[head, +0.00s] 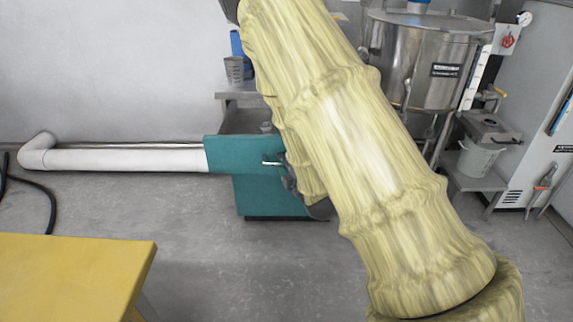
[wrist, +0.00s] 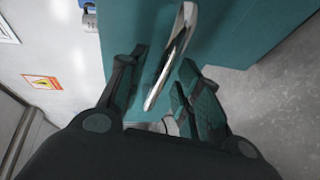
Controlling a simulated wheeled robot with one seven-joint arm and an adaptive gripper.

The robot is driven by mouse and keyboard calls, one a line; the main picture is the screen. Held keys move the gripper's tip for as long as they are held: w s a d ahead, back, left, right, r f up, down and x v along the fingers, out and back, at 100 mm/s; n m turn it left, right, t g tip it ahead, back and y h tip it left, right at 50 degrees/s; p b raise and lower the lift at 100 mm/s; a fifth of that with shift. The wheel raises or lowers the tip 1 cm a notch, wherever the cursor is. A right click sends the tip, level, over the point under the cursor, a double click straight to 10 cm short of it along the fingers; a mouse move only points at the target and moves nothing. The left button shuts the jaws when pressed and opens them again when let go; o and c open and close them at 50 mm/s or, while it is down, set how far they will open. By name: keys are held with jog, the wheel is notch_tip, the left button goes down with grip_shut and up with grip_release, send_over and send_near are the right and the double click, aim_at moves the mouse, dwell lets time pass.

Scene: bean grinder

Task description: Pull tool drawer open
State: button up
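A teal cabinet front (head: 225,152) stands in the middle of the head view, partly behind my sleeved arm. A chrome bar handle (head: 272,162) sticks out near its right side. In the wrist view the handle (wrist: 172,55) runs slantwise in front of the teal panel (wrist: 235,30). My gripper (wrist: 163,62) is open, with one dark finger on each side of the handle. A gap shows on the left of the handle; whether the right finger touches it I cannot tell. In the head view my gripper is mostly hidden by my arm.
A white pipe (head: 125,160) runs left from the teal cabinet. A yellow table (head: 75,275) fills the lower left. A steel vat (head: 425,60) and a small stand with a bucket (head: 478,158) are at the right. Grey floor lies clear in front of the cabinet.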

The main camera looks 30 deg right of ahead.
jog(key=s+r, duration=0.2)
jog(key=s, duration=0.9)
jog(key=shift+a, duration=0.35)
jog(key=shift+s, duration=0.1)
jog(key=s+a+f+m+g, duration=0.2)
jog(key=s+f+m+g, duration=0.3)
jog(key=f, duration=0.7)
jog(key=s+a+f+m+g, duration=0.2)
jog(key=s+f+m+g, duration=0.15)
jog(key=s+f, duration=0.7)
jog(key=s+a+f+m+g, duration=0.3)
jog(key=s+f+m+g, duration=0.1)
jog(key=s+f, duration=0.35)
jog(key=s+a+f+m+g, duration=0.3)
jog(key=s+f+m, duration=0.1)
jog(key=s+f, duration=0.4)
notch_tip(320, 180, up, 23)
jog(key=s+p, duration=0.1)
jog(key=p, duration=2.1)
jog(key=shift+s+a+f+y, duration=0.2)
jog(key=shift+s+a+y, duration=0.05)
jog(key=shift+s+y, duration=0.15)
